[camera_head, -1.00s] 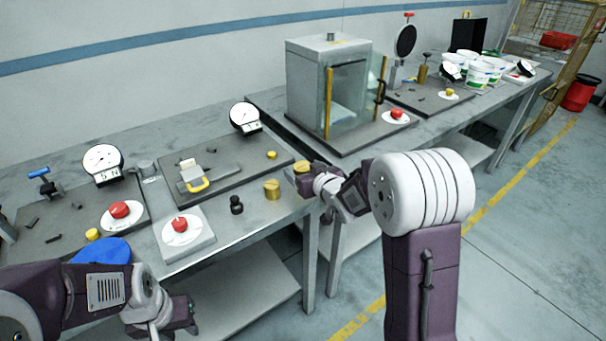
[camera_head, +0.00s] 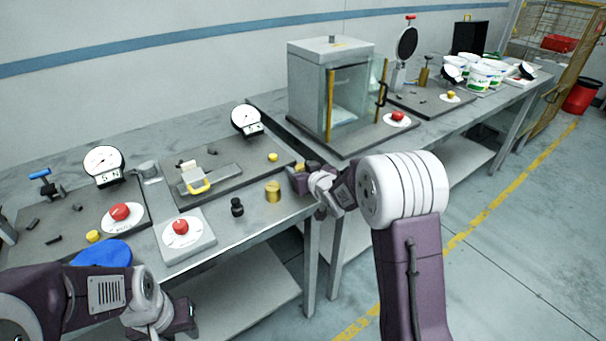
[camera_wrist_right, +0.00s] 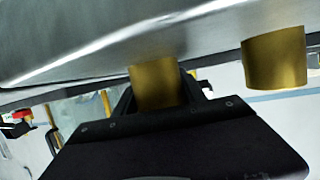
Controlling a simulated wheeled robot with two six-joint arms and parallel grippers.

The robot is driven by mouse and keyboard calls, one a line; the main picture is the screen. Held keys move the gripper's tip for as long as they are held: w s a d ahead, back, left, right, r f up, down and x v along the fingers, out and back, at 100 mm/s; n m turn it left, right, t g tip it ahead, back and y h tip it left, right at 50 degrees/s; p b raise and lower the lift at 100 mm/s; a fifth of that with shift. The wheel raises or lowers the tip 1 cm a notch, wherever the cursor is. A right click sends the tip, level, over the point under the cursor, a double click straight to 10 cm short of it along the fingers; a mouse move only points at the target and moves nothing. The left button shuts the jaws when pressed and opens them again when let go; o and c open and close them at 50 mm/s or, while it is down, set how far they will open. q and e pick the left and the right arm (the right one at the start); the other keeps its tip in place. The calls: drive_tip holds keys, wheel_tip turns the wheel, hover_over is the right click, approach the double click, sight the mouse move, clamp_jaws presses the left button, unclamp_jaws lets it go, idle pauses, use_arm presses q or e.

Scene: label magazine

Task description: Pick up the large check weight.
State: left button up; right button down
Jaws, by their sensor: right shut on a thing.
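My right gripper (camera_head: 301,177) is at the right end of the near bench, by its front corner. It is shut on a brass check weight, a short cylinder (camera_wrist_right: 155,84) between its fingers in the right wrist view. In the head view the fingers hide most of this weight. A second brass cylinder (camera_head: 273,191) stands on the bench just left of the gripper; it also shows in the right wrist view (camera_wrist_right: 275,58). I cannot tell surely which cylinder is larger. My left gripper (camera_head: 180,317) is low at the bench's front, its fingers unclear.
A small black weight (camera_head: 237,207) and a red-button box (camera_head: 181,232) stand left of the brass cylinder. A dial gauge (camera_head: 246,120) and a plate with a yellow-handled tool (camera_head: 197,181) lie behind. A glass-fronted cabinet (camera_head: 331,90) stands on the far bench.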

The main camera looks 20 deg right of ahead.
drive_tip(key=shift+r+p, duration=0.6)
drive_tip(key=shift+r, duration=1.55)
drive_tip(key=s+d+r+p, duration=0.2)
drive_tip(key=d+r+p, duration=0.3)
drive_tip(key=d, duration=0.6)
wheel_tip(320, 180, up, 2)
drive_tip(key=shift+s+d, duration=0.2)
drive_tip(key=shift+d, duration=0.05)
